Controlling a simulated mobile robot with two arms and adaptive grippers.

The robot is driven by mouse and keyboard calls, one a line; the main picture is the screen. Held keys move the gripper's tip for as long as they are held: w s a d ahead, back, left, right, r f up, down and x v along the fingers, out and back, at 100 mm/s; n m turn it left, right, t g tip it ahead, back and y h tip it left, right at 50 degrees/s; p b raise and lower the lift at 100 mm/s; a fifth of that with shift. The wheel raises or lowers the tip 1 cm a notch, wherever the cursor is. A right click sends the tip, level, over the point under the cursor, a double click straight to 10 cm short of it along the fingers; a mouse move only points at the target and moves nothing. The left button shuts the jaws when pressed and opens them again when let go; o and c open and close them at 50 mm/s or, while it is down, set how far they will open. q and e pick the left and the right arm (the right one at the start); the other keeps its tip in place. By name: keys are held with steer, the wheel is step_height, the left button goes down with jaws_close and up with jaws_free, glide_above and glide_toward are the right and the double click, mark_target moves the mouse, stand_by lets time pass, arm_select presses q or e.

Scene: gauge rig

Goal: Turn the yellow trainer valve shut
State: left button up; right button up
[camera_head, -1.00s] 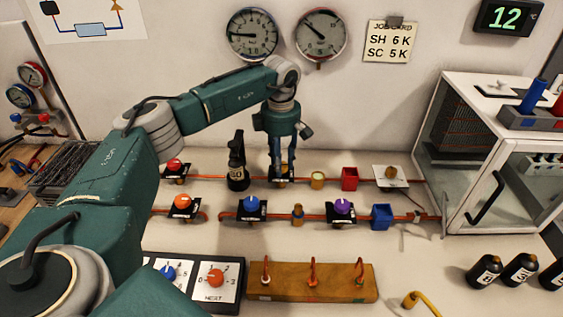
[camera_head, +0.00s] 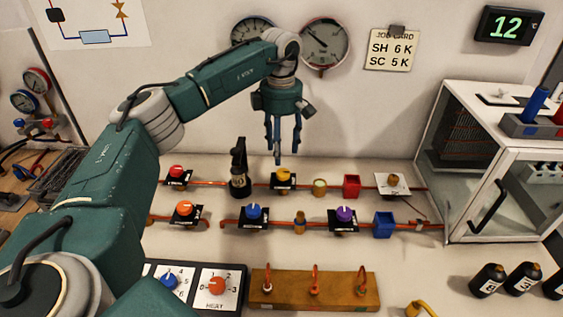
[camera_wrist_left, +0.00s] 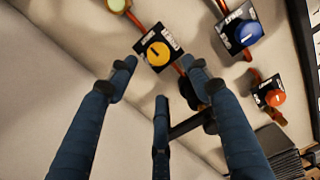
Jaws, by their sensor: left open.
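The yellow trainer valve (camera_head: 283,174) is a round yellow knob on a dark square plate, set on the copper pipe in the back row. It also shows near the top middle of the left wrist view (camera_wrist_left: 158,53), with a short dark mark on the knob. My left gripper (camera_head: 282,142) is open and empty, pointing down above the valve and apart from it. In the left wrist view its blue fingers (camera_wrist_left: 158,72) are spread, with the knob seen beyond and between the tips. The exact pointer angle is too small to tell. My right gripper is not in view.
A black bottle-like object (camera_head: 239,172) stands close left of the yellow valve. A red knob (camera_head: 177,172) is farther left; a blue knob (camera_head: 253,211) and purple knob (camera_head: 344,214) are in front. A sight glass (camera_head: 320,187) and red block (camera_head: 352,186) are to the right.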

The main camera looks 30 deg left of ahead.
arm_select(q)
steer(key=shift+r, duration=2.05)
